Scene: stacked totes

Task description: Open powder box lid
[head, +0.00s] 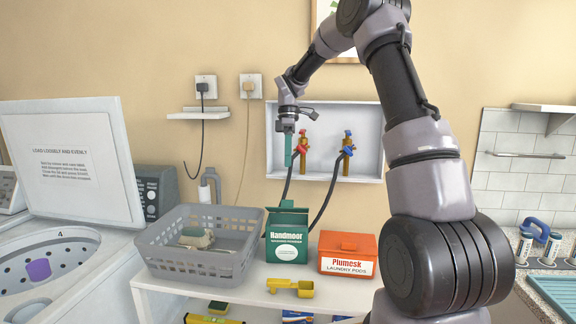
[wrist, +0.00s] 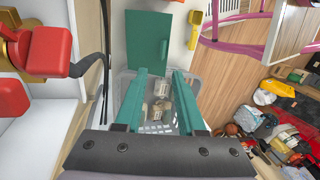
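The green Handmoor washing powder box (head: 287,248) stands on the white counter between the grey basket and the orange box. Its green lid (head: 287,217) covers the top, with a small raised tab (head: 286,203); whether it sits fully flat I cannot tell. The lid shows from above in the wrist view (wrist: 142,38), with a dark slot or tab near its edge. My gripper (head: 287,163) is above the box, pointing down and apart from it. In the wrist view its two teal fingers (wrist: 160,88) are spread with nothing between them.
A grey basket (head: 165,262) holding small items is left of the box. An orange Plumesk box (head: 347,264) is to the right, and a yellow scoop (head: 291,287) lies in front. Red (head: 304,143) and blue (head: 348,151) valves with hoses are behind, close to my gripper.

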